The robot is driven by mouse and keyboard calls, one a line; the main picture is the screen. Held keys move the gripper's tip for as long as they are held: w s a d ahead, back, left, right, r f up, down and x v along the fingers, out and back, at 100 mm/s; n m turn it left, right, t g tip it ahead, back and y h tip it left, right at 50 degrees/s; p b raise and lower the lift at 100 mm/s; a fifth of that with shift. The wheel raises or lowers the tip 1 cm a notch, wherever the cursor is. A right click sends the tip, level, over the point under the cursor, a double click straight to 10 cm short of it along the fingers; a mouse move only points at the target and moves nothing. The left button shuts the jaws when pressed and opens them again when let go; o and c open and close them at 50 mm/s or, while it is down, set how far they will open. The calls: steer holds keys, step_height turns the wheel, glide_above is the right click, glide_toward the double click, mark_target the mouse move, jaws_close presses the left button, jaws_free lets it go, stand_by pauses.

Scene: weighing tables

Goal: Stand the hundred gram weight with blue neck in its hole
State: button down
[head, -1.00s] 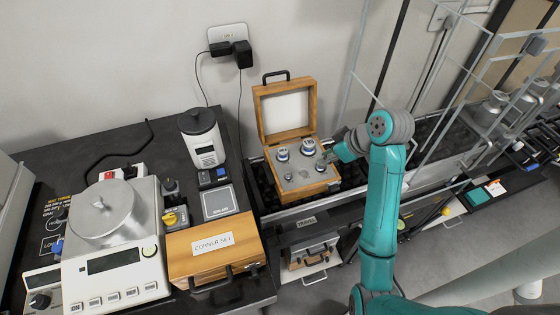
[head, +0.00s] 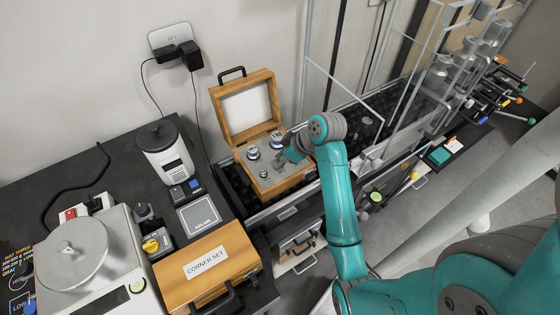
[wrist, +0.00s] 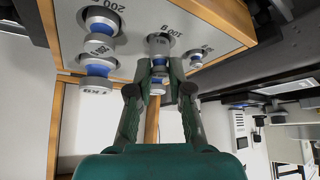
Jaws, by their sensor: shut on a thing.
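The hundred gram weight (wrist: 158,64), metal with a blue neck, is held by its upper part in my gripper (wrist: 159,82). Its base is at the grey panel of the open wooden weight box (head: 290,182), beside a "100 g" label in the wrist view. I cannot tell whether the base is inside its hole or just above it. In the head view my gripper (head: 286,158) is over the right part of the box and hides the weight.
Two larger blue-necked weights (wrist: 101,22) (wrist: 96,69) stand to the left in the wrist view, close to the left finger. A smaller weight (wrist: 196,56) stands to the right. The raised lid (head: 248,108) is behind. A closed corner set case (head: 205,266) is at the front left.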

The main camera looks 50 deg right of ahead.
steer(key=shift+f, duration=0.8)
steer(key=c, duration=1)
jaws_free()
steer(key=shift+c, duration=0.2)
